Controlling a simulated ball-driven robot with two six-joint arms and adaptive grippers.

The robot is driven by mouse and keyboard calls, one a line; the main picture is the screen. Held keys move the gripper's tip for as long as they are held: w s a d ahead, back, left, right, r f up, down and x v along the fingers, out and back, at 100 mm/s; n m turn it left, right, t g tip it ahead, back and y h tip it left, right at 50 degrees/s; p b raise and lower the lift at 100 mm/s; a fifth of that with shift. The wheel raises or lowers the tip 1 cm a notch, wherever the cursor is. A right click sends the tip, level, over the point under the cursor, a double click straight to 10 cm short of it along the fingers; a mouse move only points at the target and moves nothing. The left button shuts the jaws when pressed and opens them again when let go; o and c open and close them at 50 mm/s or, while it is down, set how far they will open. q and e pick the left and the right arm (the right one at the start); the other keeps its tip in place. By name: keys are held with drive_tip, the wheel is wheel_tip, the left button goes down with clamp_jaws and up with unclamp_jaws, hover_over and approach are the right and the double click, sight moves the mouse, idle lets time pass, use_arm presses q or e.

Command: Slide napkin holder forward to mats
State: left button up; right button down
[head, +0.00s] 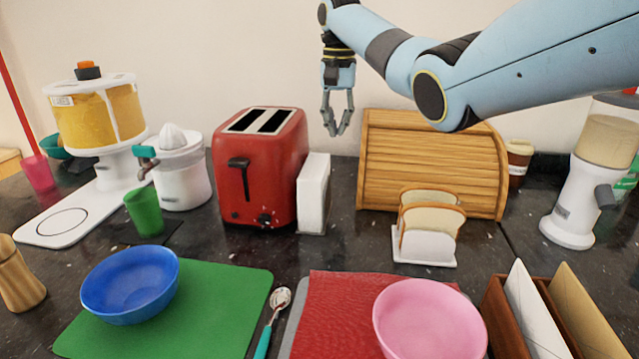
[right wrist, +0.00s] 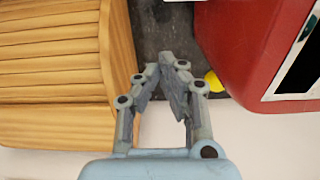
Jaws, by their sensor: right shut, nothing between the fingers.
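The napkin holder (head: 313,193), with white napkins, stands upright between the red toaster and the wooden bread box, close beside the toaster's right side. The green mat (head: 225,300) and the red mat (head: 335,300) lie in front of it, at the near side of the counter. My right gripper (head: 338,130) points down behind and above the holder, near the wall, and is apart from it. Its fingers are shut and empty; they also show in the right wrist view (right wrist: 166,70). I cannot make out the holder clearly in that view. My left gripper is not in view.
The red toaster (head: 262,165) and the bread box (head: 400,160) flank the gap. A toast rack (head: 425,246) with bread stands right of the holder. A blue bowl (head: 130,285) and a pink bowl (head: 430,320) are on the mats. The counter directly before the holder is clear.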

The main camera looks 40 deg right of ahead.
drive_tip(key=f, duration=0.7)
drive_tip(key=f+b, duration=0.1)
drive_tip(key=f, duration=0.3)
drive_tip(key=shift+w+f, duration=0.25)
drive_tip(key=shift+w, duration=0.15)
drive_tip(key=shift+s+a+r+p, duration=0.15)
drive_tip(key=shift+s+a+p, duration=0.35)
drive_tip(key=shift+a, duration=0.1)
drive_tip(key=shift+s+a+r+p, duration=0.15)
drive_tip(key=shift+s+a+p, duration=0.3)
drive_tip(key=shift+a+p, duration=0.1)
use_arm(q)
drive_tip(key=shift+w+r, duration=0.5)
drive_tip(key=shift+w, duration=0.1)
use_arm(e)
drive_tip(key=shift+s+a+f, duration=0.1)
drive_tip(key=shift+s+a, duration=0.15)
drive_tip(key=shift+a, duration=0.15)
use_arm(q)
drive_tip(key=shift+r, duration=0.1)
